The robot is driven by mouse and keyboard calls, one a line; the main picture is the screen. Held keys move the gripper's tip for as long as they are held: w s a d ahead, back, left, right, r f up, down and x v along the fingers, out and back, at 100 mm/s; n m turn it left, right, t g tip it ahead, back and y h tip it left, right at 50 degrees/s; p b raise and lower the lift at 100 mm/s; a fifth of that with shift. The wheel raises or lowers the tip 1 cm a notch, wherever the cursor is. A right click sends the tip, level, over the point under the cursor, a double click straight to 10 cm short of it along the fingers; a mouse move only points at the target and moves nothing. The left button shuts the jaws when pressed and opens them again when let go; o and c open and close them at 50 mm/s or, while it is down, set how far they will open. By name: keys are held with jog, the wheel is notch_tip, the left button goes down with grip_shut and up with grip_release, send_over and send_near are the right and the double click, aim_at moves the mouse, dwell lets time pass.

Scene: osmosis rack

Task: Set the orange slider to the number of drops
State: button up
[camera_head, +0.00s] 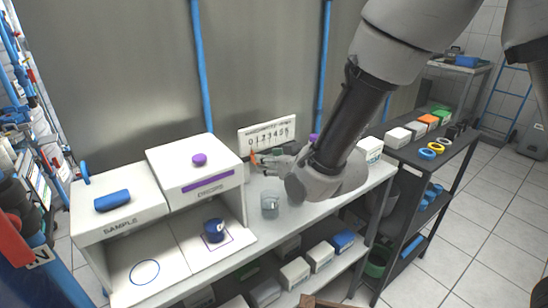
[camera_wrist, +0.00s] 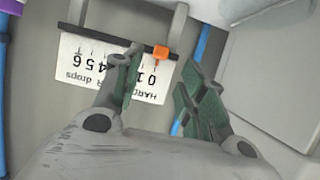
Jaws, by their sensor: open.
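The white scale card (camera_head: 267,135) stands against the metal back panel, with a row of numbers from 0 to 6. It shows upside down in the wrist view (camera_wrist: 150,90), partly hidden behind a finger. The orange slider (camera_wrist: 160,53) sits on a dark rail at the card's edge, close to the 0 mark; in the head view it is a small orange piece (camera_head: 253,158) below the card's left end. My gripper (camera_wrist: 161,75) is open and empty, its fingers spread on either side of the slider and apart from it. It also shows in the head view (camera_head: 276,160).
A clear beaker (camera_head: 270,204) stands on the bench below my gripper. A dark shelf at right holds boxes and rings (camera_head: 432,150).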

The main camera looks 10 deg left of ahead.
jog(key=x, duration=0.6)
jog(key=shift+w+a, duration=0.15)
jog(key=shift+w, duration=0.05)
jog(key=shift+f, duration=0.15)
jog(key=shift+c, duration=0.5)
grip_shut()
